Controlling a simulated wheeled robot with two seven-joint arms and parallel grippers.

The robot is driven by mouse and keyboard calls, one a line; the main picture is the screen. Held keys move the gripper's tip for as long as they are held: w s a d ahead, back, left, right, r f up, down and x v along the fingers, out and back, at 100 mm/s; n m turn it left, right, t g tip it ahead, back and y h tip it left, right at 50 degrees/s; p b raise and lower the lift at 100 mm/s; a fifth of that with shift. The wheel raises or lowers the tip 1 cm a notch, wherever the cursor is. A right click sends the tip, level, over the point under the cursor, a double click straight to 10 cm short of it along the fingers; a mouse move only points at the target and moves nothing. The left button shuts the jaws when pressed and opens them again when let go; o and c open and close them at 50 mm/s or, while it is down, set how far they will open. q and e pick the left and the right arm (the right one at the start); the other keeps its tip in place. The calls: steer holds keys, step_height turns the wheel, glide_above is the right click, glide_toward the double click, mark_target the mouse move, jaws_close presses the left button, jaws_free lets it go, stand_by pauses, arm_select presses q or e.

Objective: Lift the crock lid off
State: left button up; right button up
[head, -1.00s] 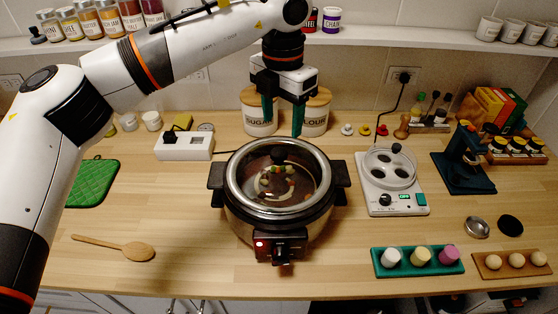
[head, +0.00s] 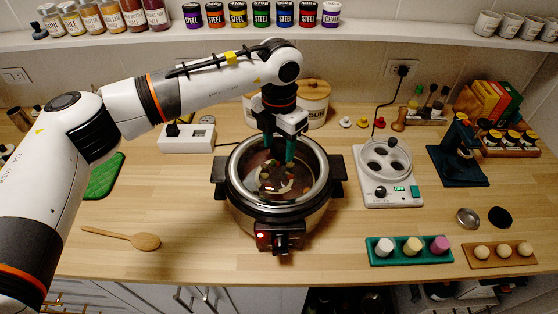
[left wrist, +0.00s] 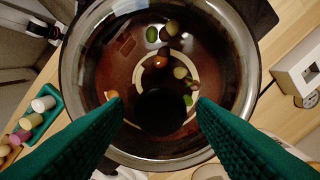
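The crock (head: 310,215) is a round slow cooker with black side handles and a red light on its front control box. Its glass lid (head: 272,196) with a metal rim sits on top, with food pieces visible through it. The lid also fills most of the left wrist view (left wrist: 215,70). Its dark round knob (left wrist: 163,110) lies between the green fingertips there. My left gripper (head: 279,154) points down over the lid, open, with one finger on each side of the knob. I cannot tell whether the fingers touch the knob. My right gripper is not in view.
A white egg-cooker-like appliance (head: 385,190) stands right of the crock. A white power strip (head: 188,138) and canisters (head: 314,100) are behind. A wooden spoon (head: 125,238) lies left. A shelf of jars runs above.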

arm_select(q)
steer(key=shift+r, duration=0.1)
jaws_close()
